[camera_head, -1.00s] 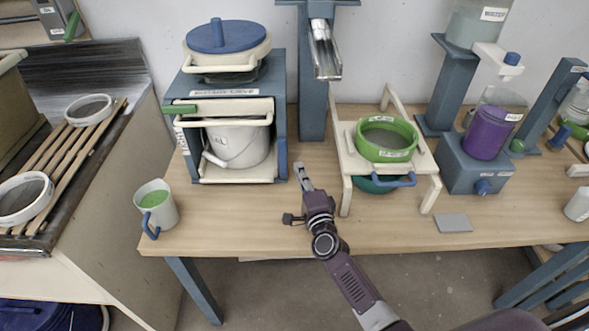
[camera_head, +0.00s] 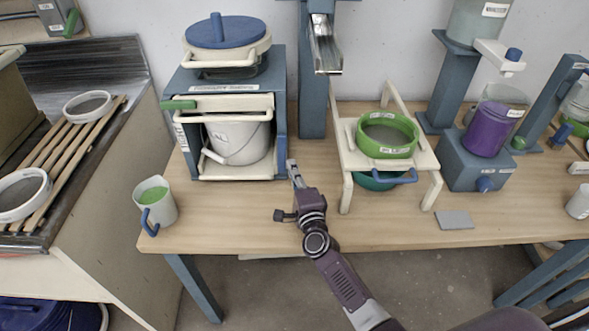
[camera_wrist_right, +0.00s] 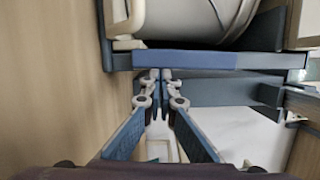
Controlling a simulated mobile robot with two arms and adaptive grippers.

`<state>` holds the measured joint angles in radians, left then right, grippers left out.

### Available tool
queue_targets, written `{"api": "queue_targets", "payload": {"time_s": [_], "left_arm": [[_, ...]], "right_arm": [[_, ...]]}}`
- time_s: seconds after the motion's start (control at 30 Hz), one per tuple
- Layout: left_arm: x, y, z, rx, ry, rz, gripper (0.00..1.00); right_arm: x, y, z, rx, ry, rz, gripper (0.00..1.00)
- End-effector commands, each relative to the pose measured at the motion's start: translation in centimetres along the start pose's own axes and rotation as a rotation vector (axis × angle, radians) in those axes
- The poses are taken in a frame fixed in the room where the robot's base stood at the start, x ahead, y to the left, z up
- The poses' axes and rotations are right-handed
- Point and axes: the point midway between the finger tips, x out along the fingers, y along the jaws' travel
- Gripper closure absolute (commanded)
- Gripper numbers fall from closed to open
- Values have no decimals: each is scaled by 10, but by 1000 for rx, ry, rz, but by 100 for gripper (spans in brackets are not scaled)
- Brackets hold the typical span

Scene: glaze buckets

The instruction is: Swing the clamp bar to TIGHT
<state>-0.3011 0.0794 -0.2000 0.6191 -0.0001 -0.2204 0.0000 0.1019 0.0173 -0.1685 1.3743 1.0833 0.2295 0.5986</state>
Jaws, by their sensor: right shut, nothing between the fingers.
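The blue clamp stand (camera_head: 281,95) holds a white bucket (camera_head: 240,142) behind cream bars. A cream bar (camera_head: 232,116) with a green grip (camera_head: 178,105) crosses the bucket's top; I cannot tell for sure whether it is the clamp bar. A brighter blue strip (camera_head: 282,157) is on the stand's right front edge. My right gripper (camera_head: 291,167) is shut and empty beside this strip. In the right wrist view its fingertips (camera_wrist_right: 160,74) are at or just short of the blue strip (camera_wrist_right: 185,60); contact is unclear. My left gripper is out of view.
A lidded pot (camera_head: 226,40) stands on top of the stand. A mug (camera_head: 155,205) of green glaze is at the table's front left. A cream rack (camera_head: 345,160) with a green sieve (camera_head: 387,148) stands to the right. The front middle tabletop is clear.

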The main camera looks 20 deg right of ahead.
Motion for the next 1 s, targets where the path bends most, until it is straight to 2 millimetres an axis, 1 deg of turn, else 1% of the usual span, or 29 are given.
{"api": "queue_targets", "payload": {"time_s": [0.27, 0.43, 0.7, 1.0], "left_arm": [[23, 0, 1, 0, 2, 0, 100], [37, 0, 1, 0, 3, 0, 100], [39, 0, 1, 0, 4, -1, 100], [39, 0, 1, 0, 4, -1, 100]], "right_arm": [[2, 7, 9, 97, -1, -26, 100], [5, 9, 20, 203, -3, -52, 100], [9, 6, 34, 196, -1, -50, 100], [10, 6, 41, 194, -1, -48, 100]]}}
